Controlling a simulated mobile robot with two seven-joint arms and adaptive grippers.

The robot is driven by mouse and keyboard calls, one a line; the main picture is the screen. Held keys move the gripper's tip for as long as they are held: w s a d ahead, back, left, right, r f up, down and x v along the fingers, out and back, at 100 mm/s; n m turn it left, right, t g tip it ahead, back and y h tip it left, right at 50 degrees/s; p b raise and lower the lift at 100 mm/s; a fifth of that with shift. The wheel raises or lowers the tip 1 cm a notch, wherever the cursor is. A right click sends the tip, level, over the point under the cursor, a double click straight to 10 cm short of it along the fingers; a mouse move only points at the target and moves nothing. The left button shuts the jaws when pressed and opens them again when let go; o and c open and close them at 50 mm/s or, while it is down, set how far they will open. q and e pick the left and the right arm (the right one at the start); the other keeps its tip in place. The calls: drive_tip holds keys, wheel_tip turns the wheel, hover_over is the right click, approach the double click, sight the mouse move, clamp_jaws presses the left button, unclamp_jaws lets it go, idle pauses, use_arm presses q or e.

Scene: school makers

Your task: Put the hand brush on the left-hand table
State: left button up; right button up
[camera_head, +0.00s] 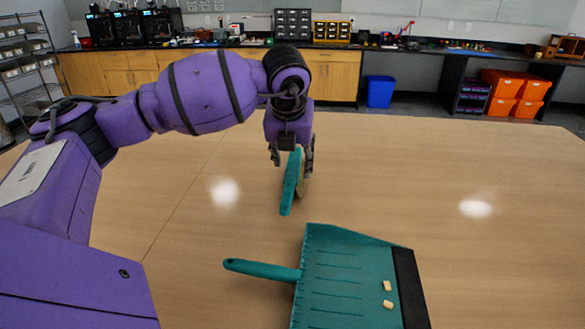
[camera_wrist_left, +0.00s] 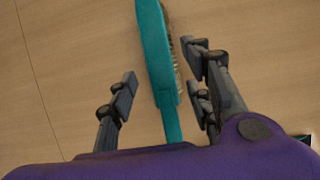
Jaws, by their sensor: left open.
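The teal hand brush (camera_head: 290,185) is on the wooden tabletop, right of a seam, with its tan bristles toward the right. It also shows in the left wrist view (camera_wrist_left: 156,55). My left gripper (camera_head: 292,160) is over the brush. Its fingers are open, one on each side of the brush, with a visible gap on the left in the wrist view. Whether the right finger touches it I cannot tell. The left-hand table (camera_head: 130,185) is the surface left of the seam, partly hidden by my left arm. My right gripper is not in view.
A teal dustpan (camera_head: 345,275) with two small pale pieces on it lies in front of the brush, its handle pointing left. The tabletop to the right (camera_head: 480,170) is clear. A blue bin (camera_head: 380,91) and orange bins (camera_head: 517,92) stand beyond the table.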

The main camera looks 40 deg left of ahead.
sight(291, 177)
use_arm(q)
drive_tip(key=v, duration=0.8)
drive_tip(key=shift+s+f, duration=0.1)
idle(0.3)
